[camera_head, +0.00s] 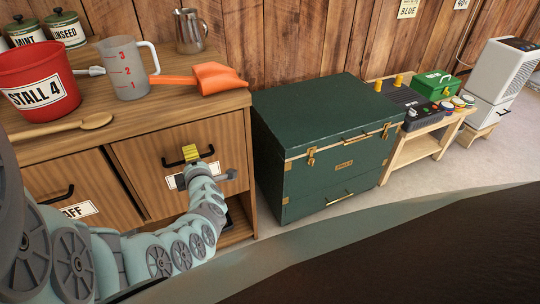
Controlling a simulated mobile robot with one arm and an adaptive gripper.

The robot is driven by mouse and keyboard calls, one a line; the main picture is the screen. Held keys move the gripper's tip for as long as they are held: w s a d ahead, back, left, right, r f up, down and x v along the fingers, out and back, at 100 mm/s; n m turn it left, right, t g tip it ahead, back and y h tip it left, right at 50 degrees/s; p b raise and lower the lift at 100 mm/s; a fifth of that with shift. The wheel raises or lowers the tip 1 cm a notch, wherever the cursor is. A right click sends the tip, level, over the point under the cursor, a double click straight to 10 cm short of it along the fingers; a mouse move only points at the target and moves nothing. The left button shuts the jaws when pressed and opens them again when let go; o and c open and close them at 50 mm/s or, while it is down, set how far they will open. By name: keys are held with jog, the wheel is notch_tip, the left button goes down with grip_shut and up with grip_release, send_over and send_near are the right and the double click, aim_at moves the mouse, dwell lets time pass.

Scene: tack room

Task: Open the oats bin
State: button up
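A wooden cabinet has two bin fronts, each with a dark handle. The left front carries a label (80,211) of which only "AFF" shows. The right front (140,160) has a white label (171,183) mostly covered by my arm, so its word cannot be read; it may be the oats bin. My gripper (199,154), with yellow finger parts, is at the black handle (173,163) of this right front. It overlaps the handle in the picture. Whether the fingers are closed around it cannot be told.
On the cabinet top stand a red "STALL 4" bucket (38,82), a measuring jug (128,70), an orange scoop (205,78), a wooden spoon (62,127) and a metal pitcher (190,32). A green trunk (335,130) stands close on the right. Floor (500,160) shows farther right.

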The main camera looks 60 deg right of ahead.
jog(key=shift+w+d+f, duration=0.1)
jog(key=shift+w+d, duration=0.15)
jog(key=shift+w, duration=0.2)
jog(key=shift+o, duration=0.2)
grip_shut()
jog(key=shift+s, duration=0.1)
